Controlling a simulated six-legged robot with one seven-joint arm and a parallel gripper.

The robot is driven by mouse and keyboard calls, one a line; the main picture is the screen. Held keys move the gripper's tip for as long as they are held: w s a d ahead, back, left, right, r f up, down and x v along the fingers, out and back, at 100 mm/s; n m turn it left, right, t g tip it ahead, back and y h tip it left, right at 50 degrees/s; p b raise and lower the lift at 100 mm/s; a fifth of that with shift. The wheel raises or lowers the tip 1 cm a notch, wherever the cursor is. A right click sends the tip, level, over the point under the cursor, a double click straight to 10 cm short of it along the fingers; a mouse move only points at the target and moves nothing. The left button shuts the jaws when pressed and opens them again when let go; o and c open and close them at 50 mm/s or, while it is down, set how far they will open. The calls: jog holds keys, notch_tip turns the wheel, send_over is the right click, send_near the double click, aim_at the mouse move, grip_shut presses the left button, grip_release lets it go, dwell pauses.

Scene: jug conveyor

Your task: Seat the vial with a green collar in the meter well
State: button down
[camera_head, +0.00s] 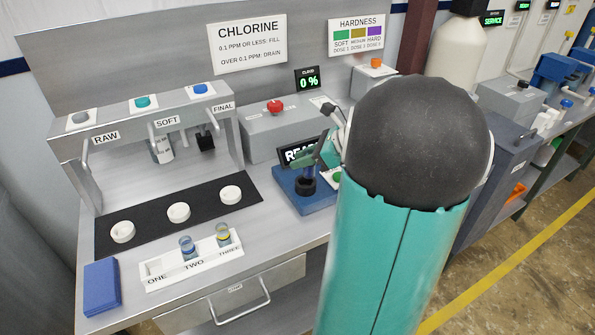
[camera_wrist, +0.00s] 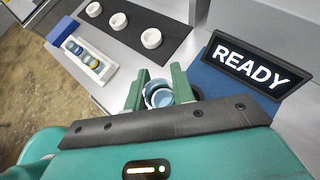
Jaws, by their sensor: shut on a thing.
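My gripper (camera_head: 310,158) is shut on a small vial of bluish liquid (camera_wrist: 160,97). The vial shows between the two green fingers in the wrist view; its collar colour cannot be made out. In the head view the gripper is above the blue meter (camera_head: 318,205), whose dark round well (camera_head: 305,186) lies just below the fingers. In the wrist view the dark well opening (camera_wrist: 196,93) shows partly, just right of the fingers, so the vial looks beside or above it. The meter's display (camera_wrist: 250,64) reads READY.
A white rack (camera_head: 160,273) marked ONE, TWO, THREE holds a blue-collared vial (camera_head: 187,247) and a yellow-collared vial (camera_head: 223,236); slot ONE looks empty. Several white caps (camera_head: 178,212) lie on a black mat (camera_head: 150,218). A red-knobbed grey box (camera_head: 272,130) stands behind the meter.

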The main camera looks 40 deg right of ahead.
jog(key=w+f, duration=0.1)
jog(key=w+d+f, duration=0.1)
jog(key=f, duration=0.1)
jog(key=w+d+f, duration=0.1)
jog(key=shift+d+f, duration=0.1)
jog(key=shift+f, duration=0.25)
jog(key=shift+w+f, duration=0.1)
jog(key=shift+f, duration=1.45)
jog(key=shift+f, duration=0.15)
jog(key=c, duration=1.2)
grip_release()
